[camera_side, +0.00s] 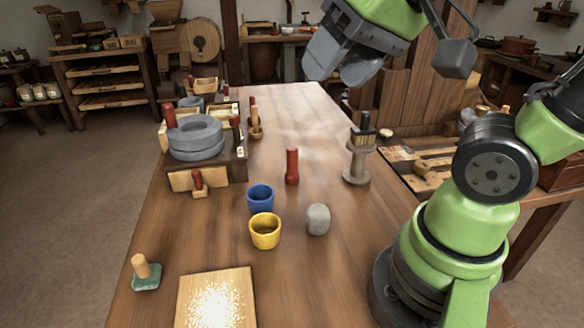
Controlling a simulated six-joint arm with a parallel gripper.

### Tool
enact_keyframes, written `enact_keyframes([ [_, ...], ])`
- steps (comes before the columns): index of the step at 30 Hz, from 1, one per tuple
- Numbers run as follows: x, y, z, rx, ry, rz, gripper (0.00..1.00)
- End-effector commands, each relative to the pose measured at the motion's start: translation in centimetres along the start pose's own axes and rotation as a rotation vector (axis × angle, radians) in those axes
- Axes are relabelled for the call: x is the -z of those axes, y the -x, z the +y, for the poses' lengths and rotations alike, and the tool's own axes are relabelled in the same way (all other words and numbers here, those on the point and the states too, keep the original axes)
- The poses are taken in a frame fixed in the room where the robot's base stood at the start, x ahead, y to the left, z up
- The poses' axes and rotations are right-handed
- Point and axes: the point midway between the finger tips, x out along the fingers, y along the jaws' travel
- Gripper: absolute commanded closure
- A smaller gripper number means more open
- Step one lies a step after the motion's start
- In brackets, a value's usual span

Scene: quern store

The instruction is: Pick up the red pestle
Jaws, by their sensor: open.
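The red pestle (292,167) stands upright on the wooden table (215,240), near its middle. Behind and left of it in the picture is the quern; the blue cup is in front and to its left. My gripper (322,58) is high above the far part of the table, up and to the right of the pestle in the picture. It is open and empty, and well apart from the pestle.
A blue cup (260,198), a yellow cup (265,231) and a grey stone (318,219) stand in front of the pestle. A brush stand (357,165) is to its right. A stone quern (195,138) stands left. A floury board (250,290) lies at the front.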

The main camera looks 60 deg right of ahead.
Motion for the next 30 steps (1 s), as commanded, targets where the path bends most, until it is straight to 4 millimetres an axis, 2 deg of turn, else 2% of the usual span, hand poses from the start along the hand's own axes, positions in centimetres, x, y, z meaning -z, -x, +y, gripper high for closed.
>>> enact_keyframes([
  [1,1.6,-0.9,0.2,-0.033,-0.008,-0.031,0.42],
  [6,6.6,-4.5,1.7,-0.128,-0.022,-0.123,0.42],
  [11,10.3,-9.2,4.6,-0.206,-0.037,-0.218,0.42],
  [15,12.3,-14.0,8.1,-0.262,-0.053,-0.306,0.42],
  [21,12.8,-19.8,12.9,-0.314,-0.072,-0.408,0.42],
  [24,12.6,-21.4,14.3,-0.326,-0.076,-0.438,0.42],
  [30,11.7,-23.6,15.6,-0.333,-0.078,-0.459,0.42],
])
